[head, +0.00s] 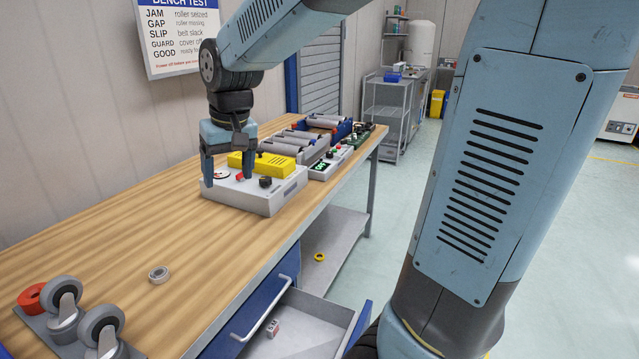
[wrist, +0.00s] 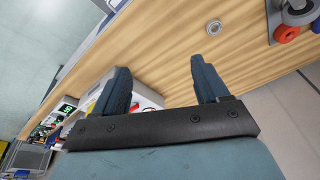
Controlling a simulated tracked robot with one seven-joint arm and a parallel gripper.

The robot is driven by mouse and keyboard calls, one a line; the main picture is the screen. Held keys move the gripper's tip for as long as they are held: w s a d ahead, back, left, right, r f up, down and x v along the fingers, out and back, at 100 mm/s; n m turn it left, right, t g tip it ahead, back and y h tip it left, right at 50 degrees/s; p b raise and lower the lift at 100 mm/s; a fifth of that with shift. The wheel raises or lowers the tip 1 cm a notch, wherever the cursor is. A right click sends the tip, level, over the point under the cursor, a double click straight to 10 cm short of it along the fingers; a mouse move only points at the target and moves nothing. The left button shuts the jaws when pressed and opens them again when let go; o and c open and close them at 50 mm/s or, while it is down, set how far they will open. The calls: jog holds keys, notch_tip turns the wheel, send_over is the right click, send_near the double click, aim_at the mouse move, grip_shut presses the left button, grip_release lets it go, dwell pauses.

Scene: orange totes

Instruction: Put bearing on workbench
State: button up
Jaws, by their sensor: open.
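A small grey metal ring that looks like the bearing (head: 158,274) lies flat on the wooden workbench (head: 110,235), left of the middle. It also shows in the wrist view (wrist: 213,27), beyond my fingertips and apart from them. My gripper (head: 228,178) points down at the white control box on the bench, well behind and to the right of the ring. Its fingers are spread, with nothing seen between them in the wrist view (wrist: 160,70). Whether the fingers touch the box cannot be told.
The white control box (head: 285,198) carries a yellow block (head: 262,163) and knobs. Caster wheels (head: 100,325) and a red wheel (head: 31,298) stand at the near left. Rollers and electronics fill the far end. An open drawer (head: 310,308) juts out. A yellow ring (head: 319,257) lies on the lower shelf.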

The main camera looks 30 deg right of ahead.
jog(key=s+d+r+m+t, duration=0.1)
jog(key=s+d, duration=0.4)
jog(key=s, duration=0.3)
jog(key=s+d+r+t+h, duration=0.1)
jog(key=s+d+t, duration=0.1)
jog(key=s+d, duration=0.4)
jog(key=s, duration=0.3)
jog(key=shift+d+m, duration=0.2)
jog(key=shift+m, duration=0.2)
jog(key=shift+s+r, duration=0.1)
jog(key=shift+c, duration=0.5)
